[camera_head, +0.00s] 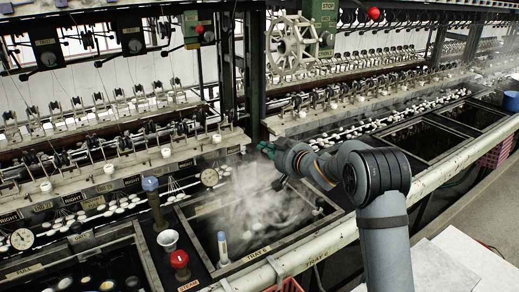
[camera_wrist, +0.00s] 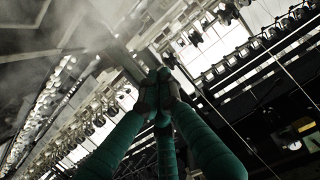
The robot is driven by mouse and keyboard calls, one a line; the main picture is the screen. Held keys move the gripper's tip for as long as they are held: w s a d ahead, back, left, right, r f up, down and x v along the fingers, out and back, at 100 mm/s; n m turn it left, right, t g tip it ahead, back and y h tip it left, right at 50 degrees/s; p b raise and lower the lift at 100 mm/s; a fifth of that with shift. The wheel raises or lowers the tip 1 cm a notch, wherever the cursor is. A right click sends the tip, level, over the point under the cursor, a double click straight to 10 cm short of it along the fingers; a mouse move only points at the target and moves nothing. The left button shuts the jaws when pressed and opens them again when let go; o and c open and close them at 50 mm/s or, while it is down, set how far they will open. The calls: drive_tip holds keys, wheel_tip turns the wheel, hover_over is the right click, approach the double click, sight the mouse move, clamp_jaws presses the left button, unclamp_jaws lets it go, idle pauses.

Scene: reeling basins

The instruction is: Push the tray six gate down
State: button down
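The dark basin with a tray label (camera_head: 257,254) on its front rim lies in the middle of the head view, under steam. The label's number is too small to read surely. A small dark knob (camera_head: 319,204) stands at this basin's right side; I cannot tell whether it is the gate. My gripper (camera_head: 267,149) hangs above the basin's back edge, with its green fingers pointing left. In the wrist view my gripper (camera_wrist: 160,88) has its wrapped green fingers drawn together at the tips, with nothing visible between them.
Machinery with a spoked wheel (camera_head: 290,45) rises behind. White sheets (camera_head: 460,262) lie at the lower right.

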drive_tip(key=shift+s+a, duration=0.15)
drive_tip(key=shift+a, duration=0.05)
drive_tip(key=w+a+f+p, duration=0.3)
drive_tip(key=w+a+f, duration=0.2)
drive_tip(key=w, duration=0.3)
drive_tip(key=shift+a+f+p, duration=0.15)
drive_tip(key=shift+f+p, duration=0.15)
drive_tip(key=shift+f, duration=0.45)
drive_tip(key=shift+w, duration=0.1)
